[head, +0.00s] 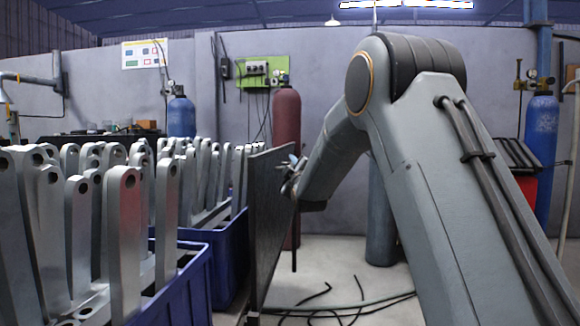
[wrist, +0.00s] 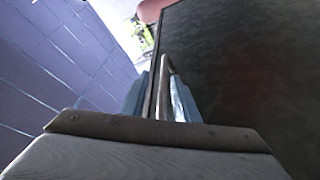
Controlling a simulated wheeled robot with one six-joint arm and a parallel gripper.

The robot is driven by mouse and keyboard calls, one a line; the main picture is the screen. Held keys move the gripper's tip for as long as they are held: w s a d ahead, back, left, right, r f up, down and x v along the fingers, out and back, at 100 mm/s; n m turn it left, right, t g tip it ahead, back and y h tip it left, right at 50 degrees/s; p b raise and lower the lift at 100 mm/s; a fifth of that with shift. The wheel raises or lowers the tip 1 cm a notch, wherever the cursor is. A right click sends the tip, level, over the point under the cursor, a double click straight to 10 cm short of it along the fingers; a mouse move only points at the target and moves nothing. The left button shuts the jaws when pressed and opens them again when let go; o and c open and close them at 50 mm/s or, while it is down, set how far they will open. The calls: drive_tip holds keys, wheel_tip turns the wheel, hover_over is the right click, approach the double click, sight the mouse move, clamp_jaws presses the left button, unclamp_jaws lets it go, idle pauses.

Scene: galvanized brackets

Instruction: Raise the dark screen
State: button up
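The dark screen (head: 270,225) is a tall, thin, near-black panel. It stands upright in the middle of the head view, seen at a steep angle, and fills the right of the wrist view (wrist: 250,70). My gripper (head: 293,178) is at the screen's right-hand side, on its upper part. In the wrist view its two bluish fingers (wrist: 160,98) sit on either side of a thin, pale metal handle (wrist: 164,72) near the screen's edge. Whether they press on the handle is not clear.
Blue crates (head: 180,285) full of upright grey metal brackets (head: 123,240) stand close to the left of the screen. Dark hoses (head: 335,308) lie on the floor at right. A red cylinder (head: 287,120) stands behind the screen. Blue cylinders (head: 541,140) stand by the wall.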

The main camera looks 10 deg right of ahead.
drive_tip(key=v, duration=0.7)
drive_tip(key=shift+s+p, duration=0.35)
drive_tip(key=shift+s, duration=0.05)
